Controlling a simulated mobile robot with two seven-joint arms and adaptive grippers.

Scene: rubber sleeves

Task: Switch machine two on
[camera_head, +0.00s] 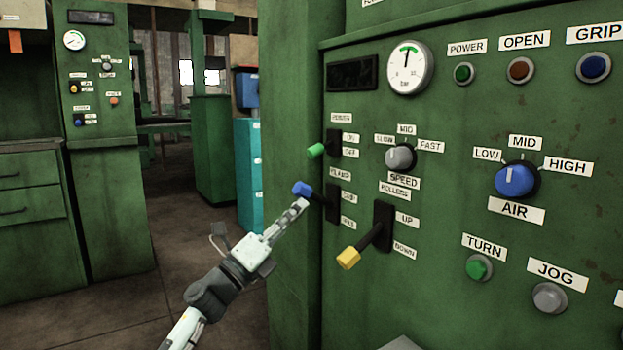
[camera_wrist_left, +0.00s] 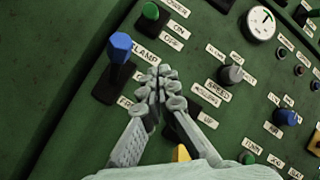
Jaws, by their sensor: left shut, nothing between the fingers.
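A green machine panel (camera_head: 440,180) fills the right of the head view. Its POWER lever has a green knob (camera_head: 316,150) beside ON and OFF labels; this knob shows at the top of the left wrist view (camera_wrist_left: 150,12). I cannot tell its setting for certain. Below it is the CLAMP lever with a blue knob (camera_head: 302,189). My right gripper is out of view.
A yellow-knobbed roller lever (camera_head: 348,258) sticks out below right of my gripper. The SPEED dial (camera_head: 400,157), AIR dial (camera_head: 515,180) and pressure gauge (camera_head: 409,67) are on the panel. Another green machine (camera_head: 105,170) stands at the left, with open floor between.

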